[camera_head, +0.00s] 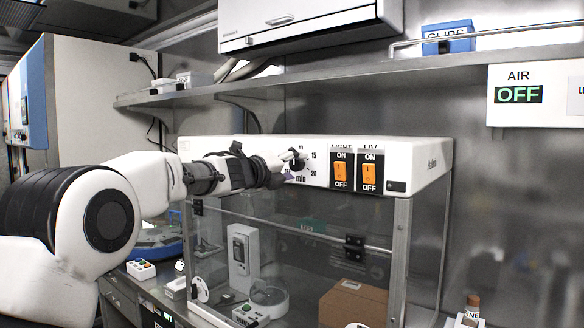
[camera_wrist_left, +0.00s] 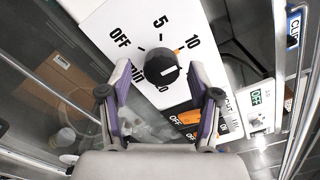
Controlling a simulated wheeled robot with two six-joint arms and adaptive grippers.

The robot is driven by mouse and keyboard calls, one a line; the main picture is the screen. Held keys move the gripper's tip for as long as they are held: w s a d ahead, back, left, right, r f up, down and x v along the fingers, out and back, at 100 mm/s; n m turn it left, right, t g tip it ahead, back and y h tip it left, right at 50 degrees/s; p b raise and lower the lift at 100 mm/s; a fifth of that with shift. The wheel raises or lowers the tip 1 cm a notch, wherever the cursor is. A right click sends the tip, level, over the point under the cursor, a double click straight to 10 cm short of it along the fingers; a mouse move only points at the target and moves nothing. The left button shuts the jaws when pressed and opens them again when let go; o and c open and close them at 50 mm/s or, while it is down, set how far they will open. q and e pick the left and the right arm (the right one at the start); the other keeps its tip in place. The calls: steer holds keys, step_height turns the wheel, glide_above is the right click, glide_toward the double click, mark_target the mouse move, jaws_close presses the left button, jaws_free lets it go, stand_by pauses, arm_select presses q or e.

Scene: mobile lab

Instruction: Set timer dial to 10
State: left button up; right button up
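The timer dial is a round black knob (camera_wrist_left: 162,70) on a white panel in the left wrist view. Labels OFF, 5, 10 and 20 and the word min surround it. A white line shows on its face and a small orange mark sits beside it toward 10; I cannot tell the exact setting. My left gripper (camera_wrist_left: 161,76) is open, a purple-grey finger on either side of the knob with visible gaps. In the head view the left gripper (camera_head: 284,164) is at the front panel (camera_head: 415,165), partly hiding the dial (camera_head: 298,160). My right gripper is not in view.
Orange LIGHT (camera_head: 341,173) and UV (camera_head: 369,174) switches sit just right of the dial. A metal shelf (camera_head: 350,73) runs above the panel. The glass cabinet below holds a brown box (camera_head: 352,304) and small devices. An AIR OFF sign (camera_head: 518,95) is at the right.

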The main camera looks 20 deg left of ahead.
arm_select(q)
steer(key=v, duration=1.2)
